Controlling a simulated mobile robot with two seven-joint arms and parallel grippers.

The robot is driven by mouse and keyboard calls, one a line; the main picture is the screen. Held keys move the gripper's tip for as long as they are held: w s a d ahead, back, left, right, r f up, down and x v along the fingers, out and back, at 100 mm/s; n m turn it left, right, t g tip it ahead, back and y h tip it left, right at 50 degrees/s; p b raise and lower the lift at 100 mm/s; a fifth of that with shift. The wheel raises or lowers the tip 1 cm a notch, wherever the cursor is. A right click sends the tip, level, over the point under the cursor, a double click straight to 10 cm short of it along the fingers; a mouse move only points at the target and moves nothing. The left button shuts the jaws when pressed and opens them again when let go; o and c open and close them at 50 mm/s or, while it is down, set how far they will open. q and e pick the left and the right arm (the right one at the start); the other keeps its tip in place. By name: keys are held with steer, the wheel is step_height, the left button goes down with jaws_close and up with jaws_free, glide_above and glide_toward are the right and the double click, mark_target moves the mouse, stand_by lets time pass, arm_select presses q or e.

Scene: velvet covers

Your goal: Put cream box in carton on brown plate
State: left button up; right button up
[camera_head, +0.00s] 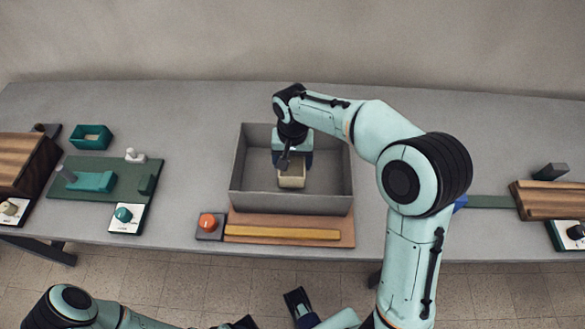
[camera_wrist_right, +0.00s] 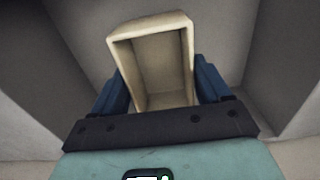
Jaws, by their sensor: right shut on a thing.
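The cream box (camera_head: 292,182) is a small open-topped box inside the grey carton (camera_head: 291,203). My right gripper (camera_head: 292,163) reaches down into the carton and is shut on the cream box. In the right wrist view the cream box (camera_wrist_right: 157,75) sits between the two blue fingers, its open side towards the camera. Whether its bottom touches the carton floor is hard to tell. The carton stands on the brown plate (camera_head: 290,239), whose front part shows. My left gripper (camera_head: 298,304) is partly visible at the bottom edge; its opening is unclear.
An orange knob (camera_head: 208,221) and a yellow bar (camera_head: 282,232) lie in front of the carton. Left are a green board (camera_head: 100,165), a teal open box (camera_head: 91,137) and a wooden box (camera_head: 22,165). Another wooden box (camera_head: 550,200) stands at right. Grey table is clear behind the carton.

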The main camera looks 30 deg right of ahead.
mark_target(292, 170)
steer(key=shift+f, duration=2)
steer(key=shift+b, duration=0.3)
steer(key=shift+f, duration=0.15)
steer(key=o, duration=1)
steer(key=shift+o, duration=0.2)
step_height(292, 170, up, 12)
steer(key=p, duration=0.2)
steer(key=shift+r, duration=0.25)
